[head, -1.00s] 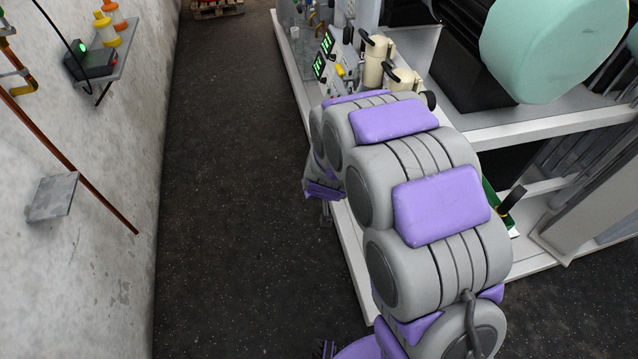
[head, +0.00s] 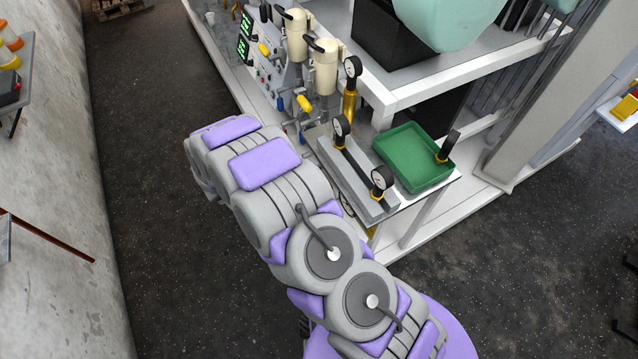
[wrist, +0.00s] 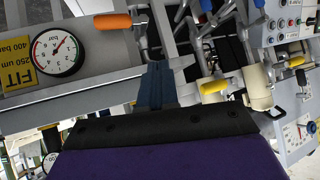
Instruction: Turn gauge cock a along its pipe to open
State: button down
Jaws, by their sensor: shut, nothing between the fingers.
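My gripper (wrist: 157,85) shows in the wrist view as dark blue fingers, shut and empty, pointing at the pipework. An orange lever handle (wrist: 113,21) lies just left of and above the fingertips, apart from them. A round pressure gauge (wrist: 58,53) stands further left on a grey panel. A yellow lever handle (wrist: 213,87) is to the right of the fingers, apart from them. No readable tag tells which handle is gauge cock a. In the head view my arm hides the gripper.
Cream filter housings (head: 325,66) and yellow handles line the skid. A bench with gauges (head: 340,128) and a green tray (head: 410,158) stands right of my arm. The dark floor (head: 150,200) between wall and skid is clear.

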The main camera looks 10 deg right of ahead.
jog(key=s+d+f+m+g+h, duration=0.2)
jog(key=s+d+m+g+h, duration=0.1)
jog(key=s+d+m, duration=0.15)
jog(key=w+d+f+b, duration=0.2)
jog(key=w+d+f, duration=0.1)
jog(key=d+f, duration=0.4)
jog(key=shift+w+d+f+n, duration=0.2)
jog(key=shift+w+f+n, duration=0.2)
jog(key=shift+f, duration=0.95)
jog(key=shift+f+t+b, duration=0.2)
jog(key=shift+t+b, duration=0.1)
jog(key=shift+t, duration=0.1)
